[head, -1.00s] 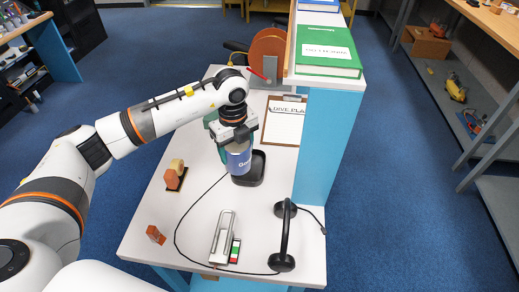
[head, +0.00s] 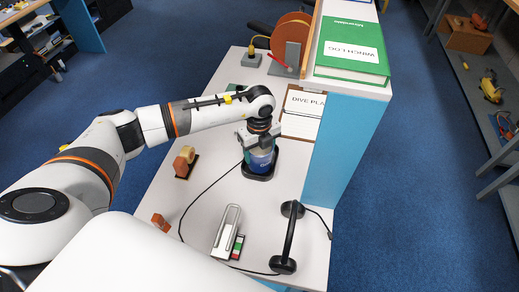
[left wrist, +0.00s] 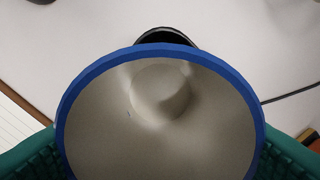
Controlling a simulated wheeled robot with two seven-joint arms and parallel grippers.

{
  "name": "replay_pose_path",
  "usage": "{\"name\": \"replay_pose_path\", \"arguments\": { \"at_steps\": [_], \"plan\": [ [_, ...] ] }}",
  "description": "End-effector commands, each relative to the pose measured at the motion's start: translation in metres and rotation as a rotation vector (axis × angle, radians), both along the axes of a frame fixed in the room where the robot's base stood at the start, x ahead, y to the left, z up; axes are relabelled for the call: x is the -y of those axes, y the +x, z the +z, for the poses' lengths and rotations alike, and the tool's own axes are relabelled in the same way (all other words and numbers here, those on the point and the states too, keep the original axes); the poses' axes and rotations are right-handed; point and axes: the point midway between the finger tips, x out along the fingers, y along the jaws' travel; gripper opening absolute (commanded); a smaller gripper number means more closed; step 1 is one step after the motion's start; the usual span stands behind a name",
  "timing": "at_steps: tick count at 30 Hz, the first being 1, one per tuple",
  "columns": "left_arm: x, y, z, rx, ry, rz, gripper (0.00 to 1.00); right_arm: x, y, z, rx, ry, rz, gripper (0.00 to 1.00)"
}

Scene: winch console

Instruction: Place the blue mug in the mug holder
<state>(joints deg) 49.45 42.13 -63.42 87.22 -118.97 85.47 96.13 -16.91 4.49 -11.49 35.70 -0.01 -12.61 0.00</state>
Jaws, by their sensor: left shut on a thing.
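The blue mug (head: 261,161) is upright in my left gripper (head: 260,143), which is shut on it near the rim. In the left wrist view the mug's blue rim and pale inside (left wrist: 160,95) fill the middle, with the green finger pads (left wrist: 22,155) at both sides. A black edge of the holder (left wrist: 152,36) shows beyond the rim. My right gripper is not in view.
A clipboard (head: 301,103) lies behind the holder, and a shelf with a green binder (head: 352,52) stands to the right. A tape dispenser (head: 185,162) sits left.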

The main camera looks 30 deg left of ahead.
Motion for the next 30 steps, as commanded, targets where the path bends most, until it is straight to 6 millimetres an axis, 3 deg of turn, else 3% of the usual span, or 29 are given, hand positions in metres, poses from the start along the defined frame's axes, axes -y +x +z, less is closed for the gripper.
{"name": "replay_pose_path", "arguments": {
  "at_steps": [10,11,15,25,30],
  "plan": [
    [0.000,0.001,-0.006,0.002,0.000,0.000,0.34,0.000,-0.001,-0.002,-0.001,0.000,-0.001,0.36],
    [0.000,0.000,-0.006,0.001,0.000,0.000,0.69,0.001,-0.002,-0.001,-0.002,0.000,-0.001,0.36],
    [0.000,0.000,-0.006,0.001,0.000,0.000,0.88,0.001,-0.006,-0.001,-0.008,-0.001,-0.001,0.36],
    [0.000,0.001,-0.001,0.002,0.000,0.000,0.88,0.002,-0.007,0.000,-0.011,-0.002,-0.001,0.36],
    [0.000,0.001,0.023,0.006,0.000,-0.002,0.88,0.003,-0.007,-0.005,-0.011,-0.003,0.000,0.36]
  ]
}}
